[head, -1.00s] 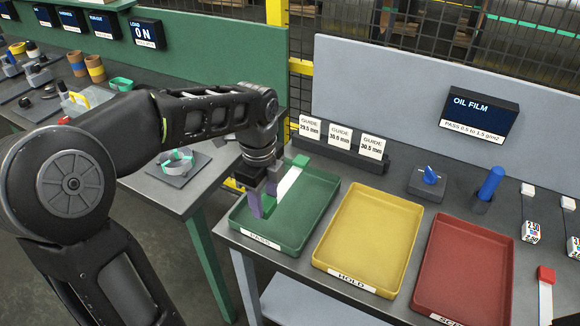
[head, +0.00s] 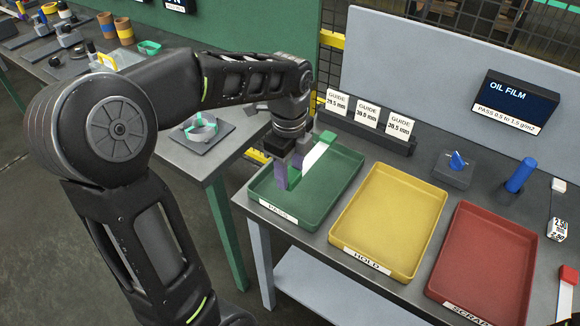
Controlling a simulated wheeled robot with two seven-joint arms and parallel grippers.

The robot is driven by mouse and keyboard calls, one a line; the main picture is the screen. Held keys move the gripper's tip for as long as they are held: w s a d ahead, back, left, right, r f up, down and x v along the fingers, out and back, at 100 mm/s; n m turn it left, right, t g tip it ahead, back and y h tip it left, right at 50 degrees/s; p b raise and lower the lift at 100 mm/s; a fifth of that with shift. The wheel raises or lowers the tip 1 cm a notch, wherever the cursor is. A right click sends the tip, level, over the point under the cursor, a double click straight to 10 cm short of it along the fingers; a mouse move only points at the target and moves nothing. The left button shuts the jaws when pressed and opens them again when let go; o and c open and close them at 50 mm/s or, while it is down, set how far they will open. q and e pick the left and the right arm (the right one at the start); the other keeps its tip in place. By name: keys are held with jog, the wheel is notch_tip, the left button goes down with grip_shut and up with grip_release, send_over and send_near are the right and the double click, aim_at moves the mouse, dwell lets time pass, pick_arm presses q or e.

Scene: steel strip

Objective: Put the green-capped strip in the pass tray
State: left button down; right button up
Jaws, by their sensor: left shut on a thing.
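The green-capped strip (head: 314,156) is pale with a green cap (head: 327,137) at its far end. My left gripper (head: 288,174), with purple fingers, is shut on its near end. The strip is at the green pass tray (head: 318,203), over its left side. I cannot tell whether it touches the tray floor. The gripper hides the strip's near end. The pass tray otherwise looks empty. My right gripper is not in view.
The yellow hold tray (head: 388,222) and the red scrap tray (head: 482,258) stand to the right, both empty. Guide cards (head: 366,113) stand behind. A red-capped strip (head: 567,285) lies at the right edge. A side table (head: 185,155) holds a ring on a plate.

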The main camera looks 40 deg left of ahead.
pick_arm(q)
jog(key=shift+f+b, duration=1.85)
jog(key=shift+f, duration=1.25)
jog(key=shift+f, duration=0.35)
jog(key=c, duration=0.7)
grip_release()
jog(key=shift+o, duration=0.2)
notch_tip(320, 180, up, 8)
